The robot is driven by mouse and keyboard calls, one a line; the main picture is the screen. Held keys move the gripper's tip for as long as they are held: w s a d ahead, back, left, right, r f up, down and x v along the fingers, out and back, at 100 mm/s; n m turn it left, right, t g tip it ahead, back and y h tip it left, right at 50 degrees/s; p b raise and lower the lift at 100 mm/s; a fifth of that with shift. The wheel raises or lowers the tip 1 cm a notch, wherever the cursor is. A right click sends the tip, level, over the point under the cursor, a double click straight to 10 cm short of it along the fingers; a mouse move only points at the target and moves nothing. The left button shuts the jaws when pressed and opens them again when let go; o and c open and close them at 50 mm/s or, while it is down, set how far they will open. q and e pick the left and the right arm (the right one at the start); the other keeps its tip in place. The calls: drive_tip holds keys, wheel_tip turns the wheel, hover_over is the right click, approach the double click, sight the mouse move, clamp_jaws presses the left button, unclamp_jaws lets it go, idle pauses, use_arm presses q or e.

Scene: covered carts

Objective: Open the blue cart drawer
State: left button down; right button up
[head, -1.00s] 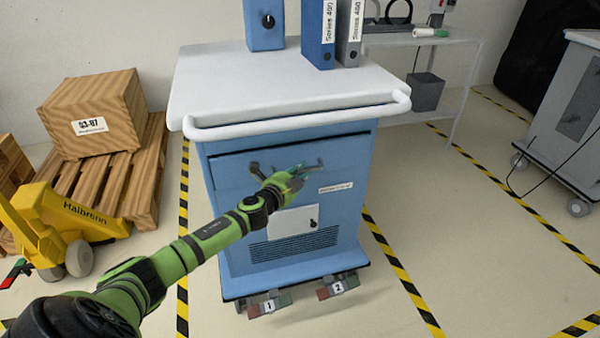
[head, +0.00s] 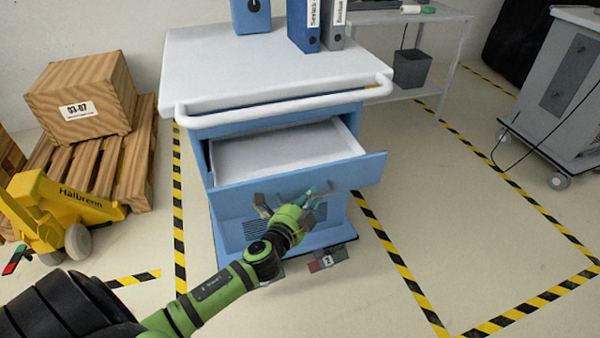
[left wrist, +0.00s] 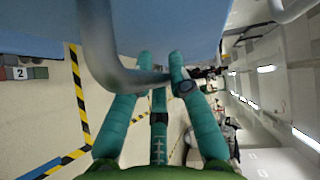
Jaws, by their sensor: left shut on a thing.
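The blue cart (head: 205,160) stands in the middle of the head view with a white top. Its drawer (head: 370,168) is pulled well out, and its pale inside looks empty. My left gripper (head: 308,198) is at the drawer front, shut on the grey drawer handle. The left wrist view shows the handle (left wrist: 100,45) as a bent metal bar passing between my green fingers (left wrist: 165,75). Part of the handle is hidden by the gripper in the head view. My right gripper does not show.
Blue and grey binders (head: 303,25) stand on the cart top. A yellow pallet jack (head: 60,205) and a wooden crate (head: 85,90) on a pallet are at the left. A grey cart (head: 570,95) is at the right. The striped floor between is clear.

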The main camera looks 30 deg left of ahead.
use_arm(q)
drive_tip(key=s+d, duration=0.4)
drive_tip(key=d, duration=0.1)
drive_tip(key=shift+s+d, duration=0.35)
drive_tip(key=shift+s, duration=0.05)
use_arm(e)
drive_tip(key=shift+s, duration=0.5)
use_arm(q)
drive_tip(key=c, duration=1.4)
unclamp_jaws()
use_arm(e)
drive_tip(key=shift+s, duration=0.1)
use_arm(q)
drive_tip(key=s, duration=0.4)
drive_tip(key=s+r, duration=0.1)
drive_tip(key=s, duration=0.7)
drive_tip(key=shift+d+r, duration=0.35)
drive_tip(key=shift+d, duration=0.05)
